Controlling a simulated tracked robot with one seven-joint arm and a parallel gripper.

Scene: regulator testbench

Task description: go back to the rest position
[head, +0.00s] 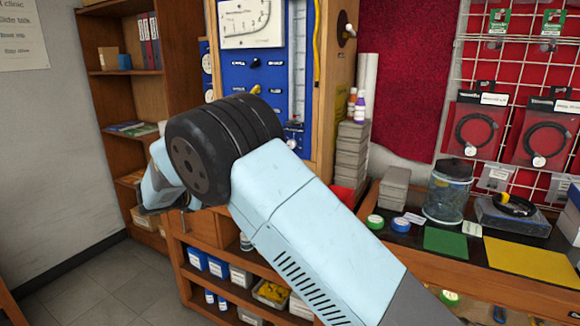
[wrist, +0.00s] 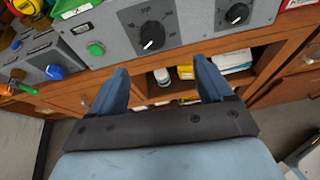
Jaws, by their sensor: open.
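My gripper (wrist: 160,88) shows in the wrist view with its two blue fingers spread apart and nothing between them. It is open and points toward the front of a wooden cabinet, below a grey control panel (wrist: 190,22) with black knobs and a green button. In the head view my arm reaches across the middle from the lower right, and its large black joint hides part of the blue test board (head: 262,75). My gripper's fingertips are hidden in the head view behind the arm.
A wooden bookshelf (head: 112,50) stands at the left. The bench (head: 400,236) at the right holds a glass jar (head: 448,192), a green mat (head: 445,242) and a yellow mat (head: 528,261). Low shelves (head: 262,262) hold boxes. Bare floor (head: 110,285) lies at the lower left.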

